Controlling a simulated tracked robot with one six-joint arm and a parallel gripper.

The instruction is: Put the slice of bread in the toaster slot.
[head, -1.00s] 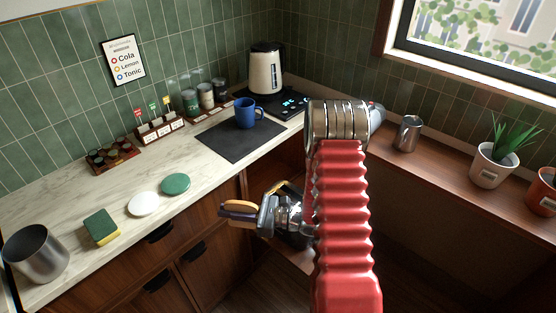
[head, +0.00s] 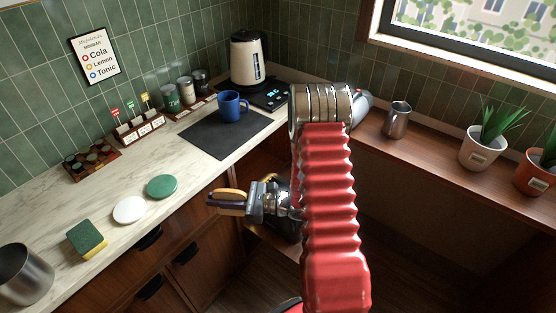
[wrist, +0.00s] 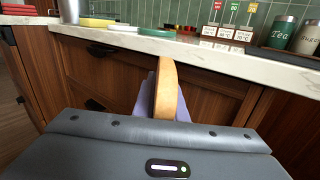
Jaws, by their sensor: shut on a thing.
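The slice of bread (head: 231,193) is tan with a browner edge. My gripper (head: 226,204) is shut on it, with its purple fingers on both faces. In the wrist view the bread (wrist: 166,85) stands upright, edge-on, between the purple fingers (wrist: 165,104). It is held in the air in front of the wooden cabinet fronts, below the counter's edge and apart from the counter. I cannot make out a toaster in either view; my arm hides part of the scene.
The pale counter (head: 50,205) holds a sponge (head: 87,239), a metal cup (head: 24,274), white and green discs, a dark mat (head: 215,142) with a blue mug (head: 231,105), canisters and a kettle (head: 248,58). A wooden ledge on the right holds a metal pitcher (head: 397,120) and potted plants.

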